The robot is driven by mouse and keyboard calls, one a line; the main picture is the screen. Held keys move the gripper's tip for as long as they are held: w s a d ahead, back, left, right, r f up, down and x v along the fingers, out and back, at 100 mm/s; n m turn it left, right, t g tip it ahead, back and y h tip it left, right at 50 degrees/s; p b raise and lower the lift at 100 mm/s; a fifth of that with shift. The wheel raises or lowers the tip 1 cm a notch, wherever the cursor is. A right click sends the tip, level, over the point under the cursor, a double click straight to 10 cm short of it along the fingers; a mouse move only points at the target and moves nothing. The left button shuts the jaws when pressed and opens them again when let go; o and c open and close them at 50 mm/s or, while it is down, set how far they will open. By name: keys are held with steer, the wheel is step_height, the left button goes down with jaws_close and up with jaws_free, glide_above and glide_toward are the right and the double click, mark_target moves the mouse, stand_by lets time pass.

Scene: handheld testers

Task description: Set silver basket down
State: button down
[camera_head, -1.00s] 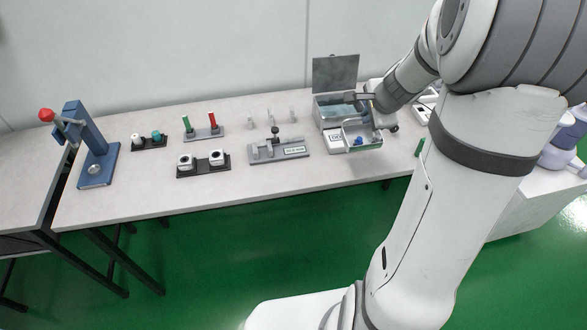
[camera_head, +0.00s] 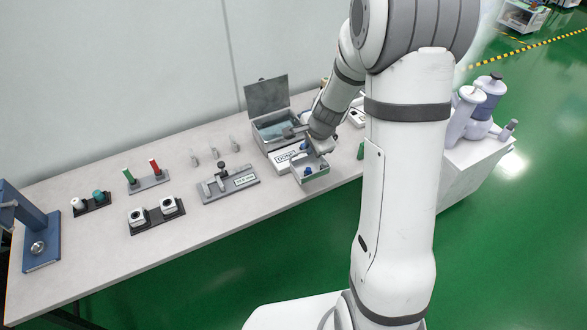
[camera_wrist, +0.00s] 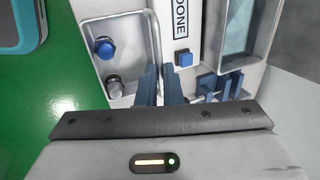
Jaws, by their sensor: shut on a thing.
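The silver basket (camera_head: 312,176) is a shallow, open metal tray at the table's front edge in the head view. In the wrist view the basket (camera_wrist: 90,29) is at upper left, with a blue piece (camera_wrist: 103,47) and a silver round piece (camera_wrist: 115,87) inside. My gripper (camera_wrist: 159,75) is shut on the basket's right wall, its blue fingers on either side. The head view shows my gripper (camera_head: 318,146) above the basket, partly hidden by the wrist. I cannot tell whether the basket's underside touches the table.
A white DONE plate (camera_wrist: 182,25) with a blue button (camera_wrist: 184,59) is just right of the basket. Behind it stands an open lidded metal box (camera_head: 268,133). A grey fixture (camera_head: 228,186) is to the left. Green floor (camera_wrist: 50,80) lies beyond the table edge.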

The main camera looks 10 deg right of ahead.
mark_target(306, 162)
steer(key=f+b, duration=0.1)
steer(key=f, duration=0.1)
steer(key=f+b, duration=0.1)
steer(key=f, duration=0.2)
steer(key=shift+s+a, duration=0.1)
steer(key=shift+a, duration=0.1)
steer(key=c, duration=2)
jaws_free()
steer(key=shift+c, duration=0.2)
steer(key=o, duration=0.5)
steer(key=shift+c, duration=0.2)
